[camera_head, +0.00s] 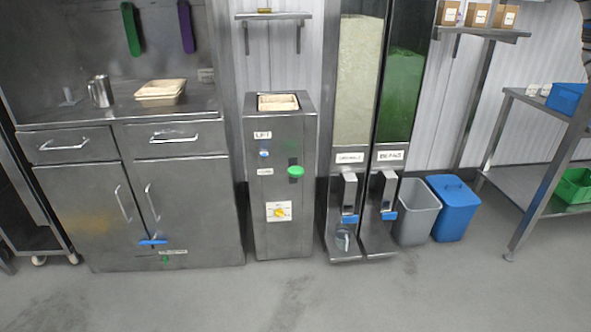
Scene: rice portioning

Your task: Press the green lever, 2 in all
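A green lever (296,171) sticks out from the front of a steel cabinet (265,215) labelled "LIFT", on the right half of its front, in a dark slot. Neither of my grippers shows in the head view, and nothing touches the lever.
Two tall dispensers, one with pale grains (359,75) and one with green contents (401,90), stand to the right. A grey bin (416,215) and a blue bin (455,212) follow. A steel counter (75,118) is at left. The floor (300,295) in front is clear.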

